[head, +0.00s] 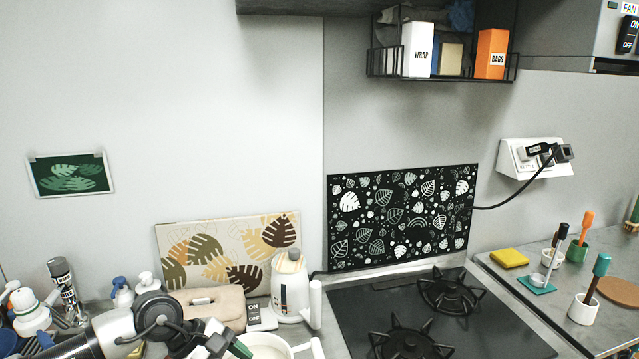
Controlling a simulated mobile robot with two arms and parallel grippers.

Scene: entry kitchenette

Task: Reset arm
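My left arm comes in low from the left, over the counter. Its gripper (225,343) is at the bottom edge, beside the rim of a white pot (270,342). A dark finger with a green part shows, but the picture cuts it off, so I cannot tell whether it is open or shut, or whether it holds anything. My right arm and gripper are not in view.
A white kettle (289,288), beige pouch (209,306) and several bottles (64,284) crowd around the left arm. The black stove (445,325) has burner grates. The right counter holds a yellow sponge (509,258) and small brush cups (583,309). A wire shelf (442,76) hangs above.

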